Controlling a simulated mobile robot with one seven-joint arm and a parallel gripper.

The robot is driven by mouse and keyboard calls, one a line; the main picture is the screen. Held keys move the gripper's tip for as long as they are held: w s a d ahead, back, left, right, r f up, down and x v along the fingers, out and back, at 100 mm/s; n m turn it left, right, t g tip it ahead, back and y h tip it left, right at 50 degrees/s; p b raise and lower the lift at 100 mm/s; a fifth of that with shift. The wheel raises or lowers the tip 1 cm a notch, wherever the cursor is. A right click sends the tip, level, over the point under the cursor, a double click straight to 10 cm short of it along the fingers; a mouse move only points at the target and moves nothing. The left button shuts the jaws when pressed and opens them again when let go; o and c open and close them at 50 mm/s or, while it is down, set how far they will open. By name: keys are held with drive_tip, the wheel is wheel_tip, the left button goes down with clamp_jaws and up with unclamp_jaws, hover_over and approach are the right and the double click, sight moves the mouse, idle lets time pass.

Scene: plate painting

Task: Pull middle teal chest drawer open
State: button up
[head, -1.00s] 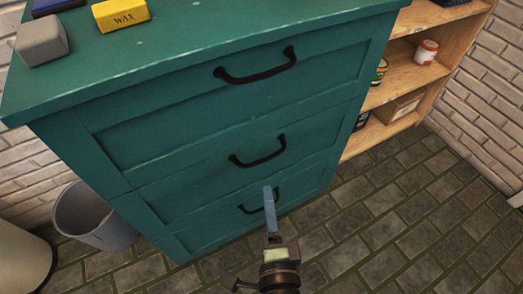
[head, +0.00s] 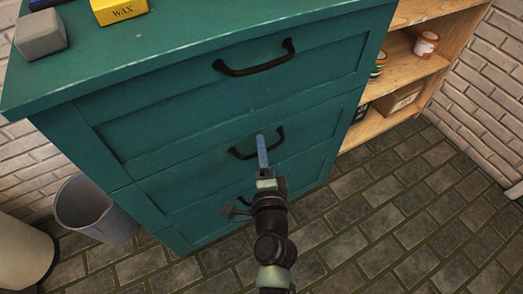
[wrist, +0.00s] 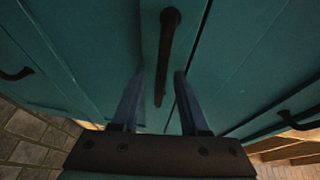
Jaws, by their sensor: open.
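The teal chest (head: 75,135) has three drawers, each with a dark bar handle, and all look shut. The middle drawer (head: 185,172) has its handle (head: 240,153) partly hidden behind my gripper in the head view. My gripper (head: 262,140) is in front of that handle. In the wrist view my gripper (wrist: 160,80) is open, its two blue fingers apart. A dark handle (wrist: 168,50) runs lengthwise in line with the gap between the fingers. I cannot tell whether the fingers touch it.
The top drawer's handle (head: 254,62) is above my gripper. A yellow wax block (head: 119,10) and a grey block (head: 40,35) sit on the chest top. A grey bin (head: 95,210) stands left, a wooden shelf (head: 410,65) right. The stone floor in front is clear.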

clamp_jaws()
idle(1.4)
